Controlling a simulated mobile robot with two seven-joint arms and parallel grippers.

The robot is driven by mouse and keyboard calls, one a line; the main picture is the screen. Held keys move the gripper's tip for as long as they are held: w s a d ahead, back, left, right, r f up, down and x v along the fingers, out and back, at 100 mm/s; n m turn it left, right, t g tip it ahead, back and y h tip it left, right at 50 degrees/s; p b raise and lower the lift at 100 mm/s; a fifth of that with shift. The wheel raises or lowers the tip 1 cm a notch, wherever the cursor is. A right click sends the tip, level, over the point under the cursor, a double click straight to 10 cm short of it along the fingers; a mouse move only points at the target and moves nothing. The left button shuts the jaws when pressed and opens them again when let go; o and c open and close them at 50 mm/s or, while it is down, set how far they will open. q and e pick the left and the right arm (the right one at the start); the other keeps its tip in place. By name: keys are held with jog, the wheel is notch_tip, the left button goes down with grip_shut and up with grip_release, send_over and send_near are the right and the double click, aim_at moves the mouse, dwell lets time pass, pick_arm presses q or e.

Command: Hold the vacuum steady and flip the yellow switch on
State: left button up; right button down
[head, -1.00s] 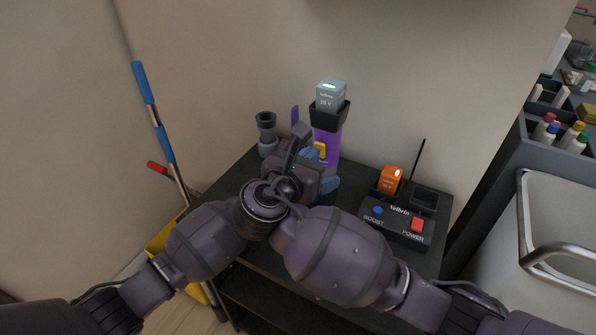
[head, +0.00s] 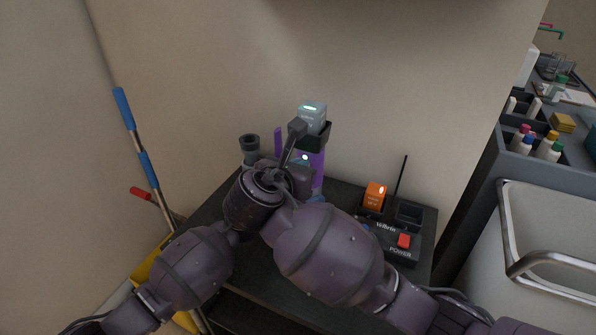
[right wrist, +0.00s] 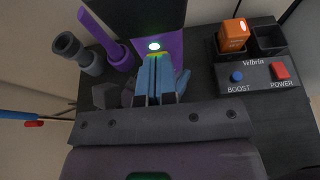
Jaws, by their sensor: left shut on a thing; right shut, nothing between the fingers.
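The purple vacuum (head: 317,168) stands upright on the black table with a grey battery (head: 312,113) on top; its body also shows in the right wrist view (right wrist: 172,44). My left gripper (head: 317,198) is shut on the vacuum's lower body, mostly hidden behind my arms. My right gripper (right wrist: 157,62) is shut and empty, its blue fingertips at the yellow switch (right wrist: 158,55). Only a thin strip of the switch shows above the tips; whether they touch cannot be told. A light (right wrist: 154,46) glows green-white just above it.
A charger base (head: 386,240) with BOOST and POWER buttons holds an orange battery (head: 375,196) at the right of the table. Grey nozzle pieces (head: 250,147) stand left of the vacuum. A blue-handled mop (head: 124,108) leans left; a metal-handled cart stands right.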

jog(key=shift+r, duration=0.15)
jog(key=shift+r, duration=0.6)
jog(key=v, duration=0.7)
jog(key=shift+s, duration=0.3)
jog(key=shift+a, duration=0.1)
pick_arm(q)
jog(key=o, duration=1.3)
